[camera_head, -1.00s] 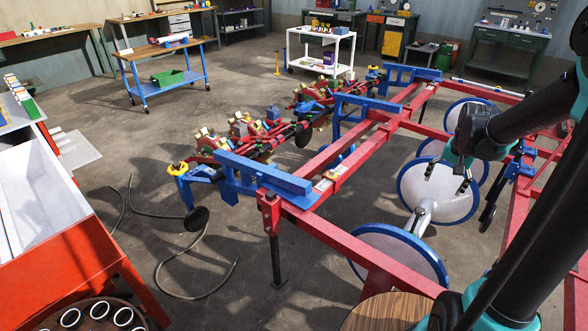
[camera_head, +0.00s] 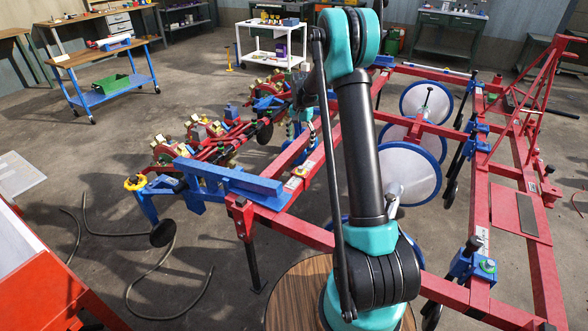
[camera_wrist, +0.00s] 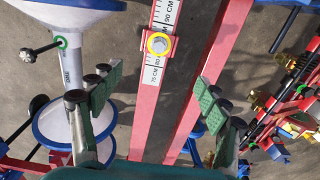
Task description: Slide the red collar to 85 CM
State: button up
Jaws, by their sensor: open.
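The red collar (camera_wrist: 160,44) sits on a red bar with a white scale strip (camera_wrist: 154,72) in the wrist view. A bolt head with a yellow ring is on its face. In the head view my gripper (camera_head: 301,130) is above the red frame, partly hidden by my arm; the collar is too small to read there.
A second red beam (camera_wrist: 205,75) runs beside the scaled bar. White discs with blue rims (camera_head: 408,172) hang under the frame at right. A blue bar (camera_head: 228,176) crosses the frame's near left end. Red planter units (camera_head: 205,130) stand to the left.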

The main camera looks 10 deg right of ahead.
aim_at(301, 167)
notch_tip(301, 167, down, 16)
jog(key=shift+d+r, duration=0.1)
jog(key=shift+r, duration=0.1)
dwell(0.4)
jog(key=c, duration=1.4)
jog(key=s+a, duration=0.1)
jog(key=s, duration=0.1)
jog(key=s+a, duration=0.3)
jog(key=shift+s, duration=0.3)
jog(key=o, duration=1.4)
